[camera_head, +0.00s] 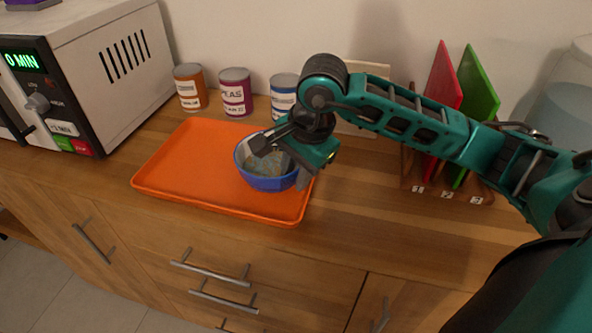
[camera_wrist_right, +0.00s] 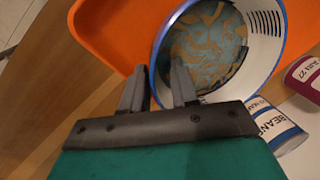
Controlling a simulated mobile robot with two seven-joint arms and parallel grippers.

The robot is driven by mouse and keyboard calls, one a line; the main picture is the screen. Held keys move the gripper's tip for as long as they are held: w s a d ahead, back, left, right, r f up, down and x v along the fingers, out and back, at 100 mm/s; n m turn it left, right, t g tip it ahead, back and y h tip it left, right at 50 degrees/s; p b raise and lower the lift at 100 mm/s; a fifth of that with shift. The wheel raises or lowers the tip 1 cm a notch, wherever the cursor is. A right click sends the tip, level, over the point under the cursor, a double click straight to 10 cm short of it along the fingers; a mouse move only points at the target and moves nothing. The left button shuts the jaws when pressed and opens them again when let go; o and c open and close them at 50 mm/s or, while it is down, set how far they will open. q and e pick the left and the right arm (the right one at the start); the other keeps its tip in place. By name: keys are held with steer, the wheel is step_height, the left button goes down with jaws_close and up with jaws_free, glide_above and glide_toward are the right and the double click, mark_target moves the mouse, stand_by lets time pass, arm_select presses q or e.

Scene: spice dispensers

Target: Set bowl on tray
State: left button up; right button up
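A blue bowl (camera_head: 268,184) with a pale inside stands upright at the right part of the orange tray (camera_head: 190,165), within its rim, and appears to rest on it. The bowl (camera_wrist_right: 157,62) also shows in the right wrist view, with a blue and tan patterned inside. My right gripper (camera_head: 284,162) is at the bowl's right side. In the right wrist view its fingers (camera_wrist_right: 158,85) are spread, one outside the bowl wall and one over the inside, with a gap around the rim. My left gripper is not in view.
Several cans, one labelled peas (camera_head: 235,92), stand behind the tray. A microwave (camera_head: 95,70) is at the left. A wooden rack (camera_head: 445,185) with red and green boards is at the right. Bare counter lies right of the tray.

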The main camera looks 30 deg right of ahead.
arm_select(q)
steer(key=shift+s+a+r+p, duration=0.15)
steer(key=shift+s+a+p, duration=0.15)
steer(key=shift+p, duration=0.45)
arm_select(e)
steer(key=v, duration=1.1)
steer(key=shift+r, duration=0.35)
steer(key=shift+s, duration=0.15)
